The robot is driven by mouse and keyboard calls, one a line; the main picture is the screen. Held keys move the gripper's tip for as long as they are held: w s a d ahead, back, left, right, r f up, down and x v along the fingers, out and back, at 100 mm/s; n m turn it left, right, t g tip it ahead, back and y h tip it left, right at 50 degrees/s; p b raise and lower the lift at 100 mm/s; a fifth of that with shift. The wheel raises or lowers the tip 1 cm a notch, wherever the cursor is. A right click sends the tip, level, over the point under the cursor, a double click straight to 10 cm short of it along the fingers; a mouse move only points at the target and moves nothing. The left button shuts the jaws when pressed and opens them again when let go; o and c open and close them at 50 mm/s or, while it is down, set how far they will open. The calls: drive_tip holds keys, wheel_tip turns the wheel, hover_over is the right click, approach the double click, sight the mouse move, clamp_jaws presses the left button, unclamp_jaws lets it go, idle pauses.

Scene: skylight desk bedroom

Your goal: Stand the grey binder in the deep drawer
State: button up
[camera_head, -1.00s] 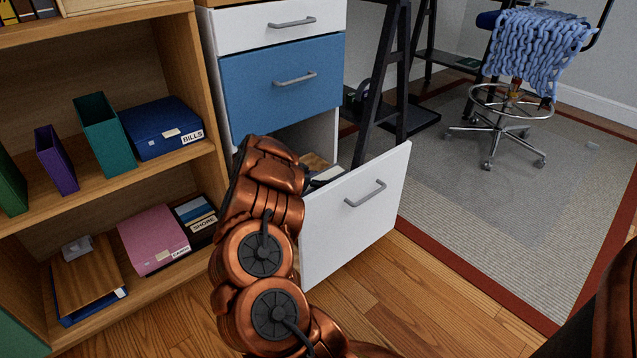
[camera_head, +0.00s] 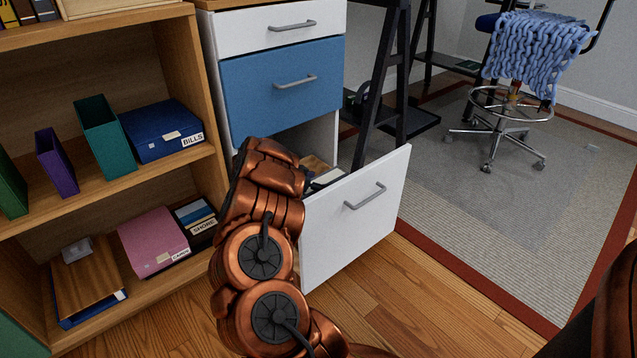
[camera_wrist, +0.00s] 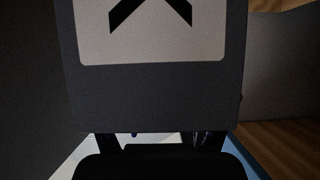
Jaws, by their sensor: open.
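The deep drawer (camera_head: 352,225) is the bottom one of the cabinet, with a white front, and it is pulled open. In the wrist view, a dark grey box-like thing with a pale label (camera_wrist: 160,100), seemingly the grey binder, fills the middle, very close to the camera. Dark marks cross its label. My gripper (camera_wrist: 160,148) shows as dark parts at the bottom edge, open, right by the binder; contact cannot be told. In the head view my copper arm hides the gripper, the binder and much of the drawer's inside.
A dark and white item (camera_head: 327,178) shows inside the drawer's far end. The blue drawer (camera_head: 282,82) and white top drawer (camera_head: 275,28) are shut. A shelf (camera_head: 190,165) with binders and boxes stands left. Bare floor (camera_head: 365,290) lies in front; a black trestle leg (camera_head: 380,95) stands behind.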

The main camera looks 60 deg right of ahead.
drive_tip(key=p+v, duration=0.5)
drive_tip(key=v, duration=0.7)
